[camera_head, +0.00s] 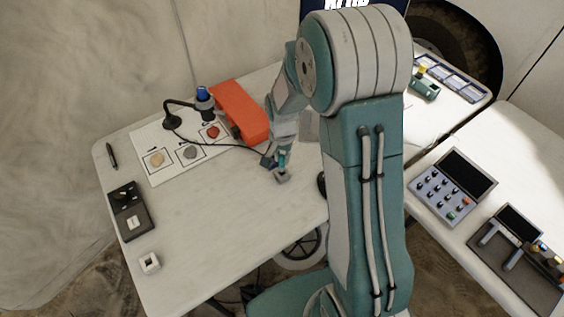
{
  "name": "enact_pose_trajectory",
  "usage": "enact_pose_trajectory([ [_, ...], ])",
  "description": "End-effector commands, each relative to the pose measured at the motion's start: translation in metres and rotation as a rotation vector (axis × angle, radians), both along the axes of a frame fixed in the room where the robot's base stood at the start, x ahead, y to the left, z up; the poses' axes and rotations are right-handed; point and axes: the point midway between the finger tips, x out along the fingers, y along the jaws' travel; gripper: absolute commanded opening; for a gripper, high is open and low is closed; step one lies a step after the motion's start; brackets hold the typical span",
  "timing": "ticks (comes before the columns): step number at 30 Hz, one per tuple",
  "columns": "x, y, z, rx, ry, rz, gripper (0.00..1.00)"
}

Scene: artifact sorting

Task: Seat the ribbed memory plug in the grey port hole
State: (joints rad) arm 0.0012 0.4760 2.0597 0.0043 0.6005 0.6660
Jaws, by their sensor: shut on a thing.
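My gripper (275,161) is on the white table, left of my arm's thick upper link, with its fingers pointing down. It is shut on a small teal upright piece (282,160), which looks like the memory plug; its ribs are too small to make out. Right below it is a small grey block (283,177) on the table, which looks like the port. The plug's lower end is at or just above this block. I cannot tell whether it is in the hole, as the hole is hidden.
Behind my gripper are an orange-red box (240,108) and a card sheet (153,140) with several stones. A black lamp (172,122), a dark tray (130,210) and a small white block (150,262) are farther left. The table's front middle is clear. A button panel (452,187) is right.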

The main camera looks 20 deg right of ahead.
Motion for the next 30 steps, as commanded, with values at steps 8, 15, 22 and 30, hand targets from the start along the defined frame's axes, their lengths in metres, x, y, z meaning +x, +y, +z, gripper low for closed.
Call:
enact_pose_trajectory([
  [8, 0.002, -0.001, -0.035, -0.002, 0.003, 0.001, 0.0],
  [15, 0.0, 0.0, -0.036, -0.001, 0.006, 0.001, 0.48],
  [22, 0.001, 0.0, -0.035, -0.002, 0.003, 0.001, 0.55],
  [30, 0.002, 0.0, -0.024, -0.002, -0.002, 0.001, 0.55],
])
